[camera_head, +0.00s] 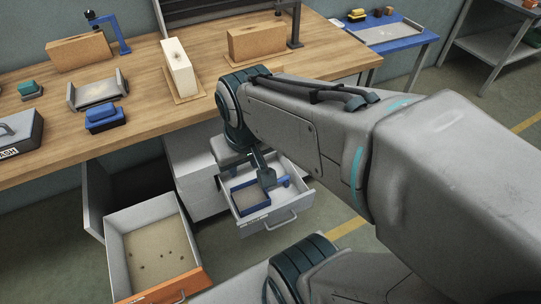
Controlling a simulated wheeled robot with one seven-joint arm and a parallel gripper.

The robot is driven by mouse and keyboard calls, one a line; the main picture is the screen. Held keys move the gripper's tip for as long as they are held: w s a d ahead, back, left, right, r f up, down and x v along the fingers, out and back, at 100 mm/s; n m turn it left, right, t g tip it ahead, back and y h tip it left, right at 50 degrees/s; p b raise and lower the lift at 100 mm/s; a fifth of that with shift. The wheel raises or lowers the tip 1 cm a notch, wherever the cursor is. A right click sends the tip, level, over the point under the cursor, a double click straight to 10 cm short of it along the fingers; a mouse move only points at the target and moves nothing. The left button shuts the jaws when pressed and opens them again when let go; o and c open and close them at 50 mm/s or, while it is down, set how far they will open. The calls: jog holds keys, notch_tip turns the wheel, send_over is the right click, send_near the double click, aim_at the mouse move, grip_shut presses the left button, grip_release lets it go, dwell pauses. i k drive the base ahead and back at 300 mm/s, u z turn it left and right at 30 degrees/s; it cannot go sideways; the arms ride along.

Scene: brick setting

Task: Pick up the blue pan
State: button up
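A small blue pan (251,211) with a brownish inside lies in the open white drawer under the workbench. A blue part, apparently its handle (284,181), shows on its right side. My gripper (267,179) points down into this drawer at the pan's right edge, close to the handle. The fingers are small and dark, and my arm partly covers them from above. I cannot tell whether they are open or shut, or whether they touch the pan.
The drawer (268,229) has raised walls around the pan. A second open drawer (155,250) with an orange front stands lower left. The wooden workbench (150,90) above holds bricks, a blue-topped block (104,117) and a metal tray (97,91).

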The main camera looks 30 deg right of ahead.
aim_at(248, 198)
jog(key=z, duration=0.5)
jog(key=k, duration=1.25)
jog(key=z, duration=0.9)
jog(key=i, duration=0.85)
jog(key=z, duration=0.55)
jog(key=i, duration=0.8)
jog(key=u, duration=1.05)
jog(key=i, duration=0.75)
jog(key=u, duration=0.85)
